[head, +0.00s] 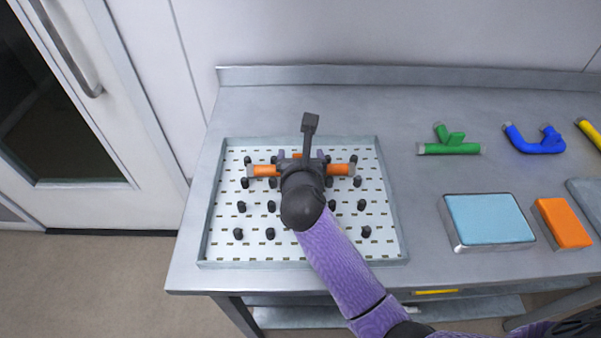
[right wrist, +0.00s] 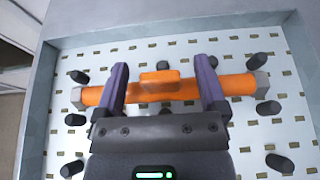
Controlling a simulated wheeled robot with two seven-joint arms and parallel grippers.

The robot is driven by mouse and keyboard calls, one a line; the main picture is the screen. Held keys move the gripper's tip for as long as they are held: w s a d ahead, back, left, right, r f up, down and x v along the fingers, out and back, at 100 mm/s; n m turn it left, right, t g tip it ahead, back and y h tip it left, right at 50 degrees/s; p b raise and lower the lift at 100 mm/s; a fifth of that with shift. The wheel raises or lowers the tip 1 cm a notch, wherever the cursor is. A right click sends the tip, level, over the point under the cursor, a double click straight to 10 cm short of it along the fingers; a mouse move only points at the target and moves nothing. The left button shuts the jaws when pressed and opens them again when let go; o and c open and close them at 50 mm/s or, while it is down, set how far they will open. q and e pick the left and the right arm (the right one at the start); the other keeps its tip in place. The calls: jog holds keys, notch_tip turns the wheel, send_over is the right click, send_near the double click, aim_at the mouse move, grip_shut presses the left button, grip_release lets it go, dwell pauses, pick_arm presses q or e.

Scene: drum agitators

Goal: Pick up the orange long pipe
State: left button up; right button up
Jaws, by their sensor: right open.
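The orange long pipe (head: 264,171) lies across the back part of the white pegged tray (head: 226,139), with grey ends at both sides. Its middle is hidden behind my right gripper (head: 301,157) in the head view. In the right wrist view the orange pipe (right wrist: 235,86) runs left to right, with a short raised orange block at its middle. My right gripper (right wrist: 160,80) is open, its two purple fingers spread along the pipe on either side of that block. I cannot tell whether the fingers touch the pipe. My left gripper is not in view.
Dark pegs (head: 238,233) stand in rows around the pipe. To the right on the metal table are a green branched pipe (head: 452,148), a blue curved pipe (head: 540,146), a yellow pipe (head: 589,132), a tray with a blue pad (head: 488,218) and an orange block (head: 563,223).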

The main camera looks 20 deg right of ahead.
aim_at(301, 155)
grip_shut()
dwell(0.4)
jog(key=shift+r, duration=0.1)
notch_tip(301, 155, up, 10)
jog(key=p, duration=0.5)
jog(key=shift+w+p, duration=0.1)
jog(key=shift+p, duration=0.2)
jog(key=s+d+r+m+g+h+b, duration=0.1)
jog(key=s+r+m+h+b, duration=0.1)
jog(key=s, duration=1.1)
jog(key=shift+r+m+h, duration=0.3)
jog(key=shift+r+h, duration=0.2)
jog(key=shift+r, duration=0.15)
